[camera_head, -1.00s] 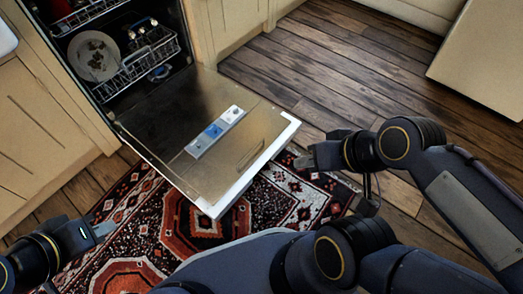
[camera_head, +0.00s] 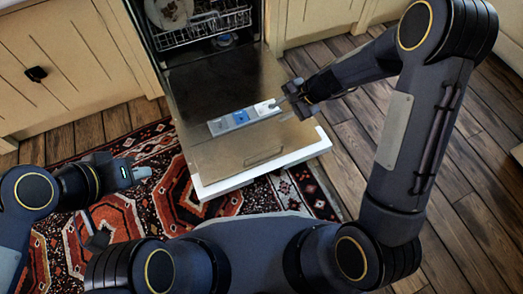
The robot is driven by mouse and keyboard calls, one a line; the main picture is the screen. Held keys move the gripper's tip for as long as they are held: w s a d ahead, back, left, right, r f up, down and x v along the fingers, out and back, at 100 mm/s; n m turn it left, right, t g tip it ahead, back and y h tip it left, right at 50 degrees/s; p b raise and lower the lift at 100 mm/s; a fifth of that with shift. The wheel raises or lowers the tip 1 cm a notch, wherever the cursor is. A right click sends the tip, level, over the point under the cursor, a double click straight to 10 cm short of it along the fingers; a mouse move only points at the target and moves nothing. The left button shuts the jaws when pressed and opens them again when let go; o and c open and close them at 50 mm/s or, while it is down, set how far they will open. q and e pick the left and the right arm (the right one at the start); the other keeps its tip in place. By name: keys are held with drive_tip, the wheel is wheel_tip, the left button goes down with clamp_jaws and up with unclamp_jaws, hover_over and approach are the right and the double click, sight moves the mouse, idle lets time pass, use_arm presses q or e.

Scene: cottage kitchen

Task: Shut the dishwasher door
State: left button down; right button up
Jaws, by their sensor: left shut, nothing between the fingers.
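The dishwasher door (camera_head: 210,160) is folded down and open, lying roughly level above the rug. Its inner face shows, with a grey and blue detergent dispenser (camera_head: 228,124) and a white outer edge. The lower rack (camera_head: 215,27) sits inside the dishwasher with a plate (camera_head: 168,12) in it. My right gripper (camera_head: 283,102) is over the right side of the door near the dispenser; I cannot tell whether it touches the door or whether its fingers are open. My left gripper (camera_head: 141,173) is shut and empty, left of the door above the rug.
A patterned rug (camera_head: 125,215) lies under and in front of the door. Cream cabinets (camera_head: 60,65) stand left and right of the dishwasher, the left one with a dark knob (camera_head: 36,74). Bare wooden floor (camera_head: 460,150) is open to the right.

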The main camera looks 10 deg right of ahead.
sight(259, 154)
drive_tip(key=a+f+m+b, duration=0.1)
drive_tip(key=a+f, duration=0.1)
drive_tip(key=f, duration=0.6)
drive_tip(key=a+f+m+g+h+b, duration=0.1)
drive_tip(key=f, duration=0.7)
drive_tip(key=a+f+m+b, duration=0.1)
drive_tip(key=a+f, duration=0.1)
drive_tip(key=f, duration=0.7)
drive_tip(key=shift+w+a+f+h, duration=0.1)
drive_tip(key=shift+w+a+h, duration=0.05)
drive_tip(key=shift+a+h, duration=0.25)
drive_tip(key=shift+a+f, duration=0.25)
drive_tip(key=shift+f, duration=0.3)
clamp_jaws()
drive_tip(key=shift+w, duration=0.1)
